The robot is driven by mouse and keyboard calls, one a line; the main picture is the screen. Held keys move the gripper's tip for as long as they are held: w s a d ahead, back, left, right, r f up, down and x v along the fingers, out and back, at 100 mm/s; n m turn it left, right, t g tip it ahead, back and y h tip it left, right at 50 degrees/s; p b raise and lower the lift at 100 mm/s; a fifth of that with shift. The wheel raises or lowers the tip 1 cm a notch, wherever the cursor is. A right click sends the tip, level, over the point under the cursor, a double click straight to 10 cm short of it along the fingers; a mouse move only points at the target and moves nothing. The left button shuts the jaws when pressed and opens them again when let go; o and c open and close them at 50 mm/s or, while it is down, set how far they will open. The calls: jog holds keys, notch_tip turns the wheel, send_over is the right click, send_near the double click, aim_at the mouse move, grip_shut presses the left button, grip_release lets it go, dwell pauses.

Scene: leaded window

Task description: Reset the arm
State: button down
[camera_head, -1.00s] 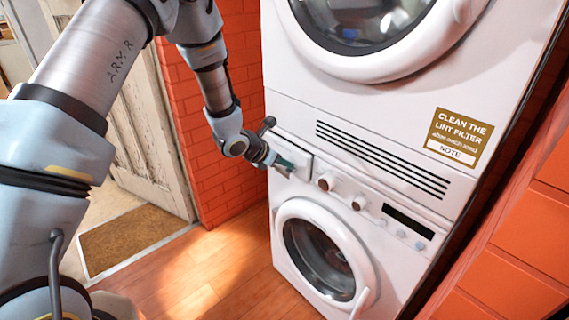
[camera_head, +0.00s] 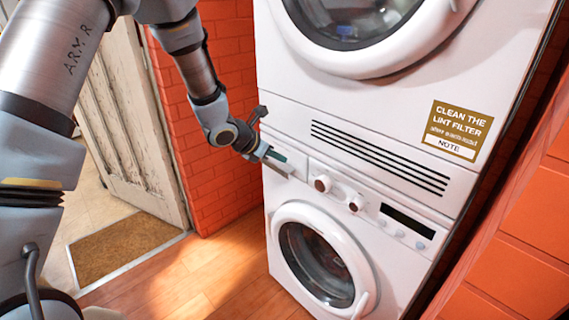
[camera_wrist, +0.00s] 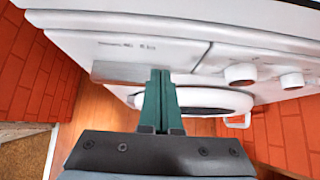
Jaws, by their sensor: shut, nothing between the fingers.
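My gripper (camera_head: 283,165) is in front of the detergent drawer panel (camera_head: 299,153) at the upper left of the lower washing machine (camera_head: 266,203). In the wrist view my gripper (camera_wrist: 161,75) shows two green fingers pressed together, with nothing between them. The fingertips overlap the lower edge of the drawer panel (camera_wrist: 130,50) in that view; I cannot tell whether they touch it. My arm comes in from the left of the head view.
A second machine (camera_head: 285,75) is stacked above, with a lint filter note (camera_head: 458,130). Two knobs (camera_head: 339,193) are right of the drawer. A brick wall (camera_head: 222,190), a worn door (camera_head: 125,130) and a mat (camera_head: 125,247) are at left. Wooden floor (camera_head: 190,285) is clear.

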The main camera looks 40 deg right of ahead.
jog(key=v, duration=0.7)
jog(key=shift+a+f+b, duration=0.15)
jog(key=shift+b, duration=0.15)
jog(key=s+a+r+m+y+p, duration=0.1)
jog(key=a+m, duration=0.5)
jog(key=a, duration=0.8)
jog(key=s+a+r+m+y+p, duration=0.1)
jog(key=a+r+m+y, duration=0.3)
jog(key=a, duration=1)
jog(key=s+a+r+m+y+p, duration=0.1)
jog(key=a+m+y, duration=0.3)
jog(key=a+m, duration=0.6)
jog(key=a+r, duration=0.1)
jog(key=a, duration=0.3)
jog(key=shift+r, duration=0.25)
jog(key=c, duration=1.6)
grip_release()
jog(key=shift+d, duration=0.1)
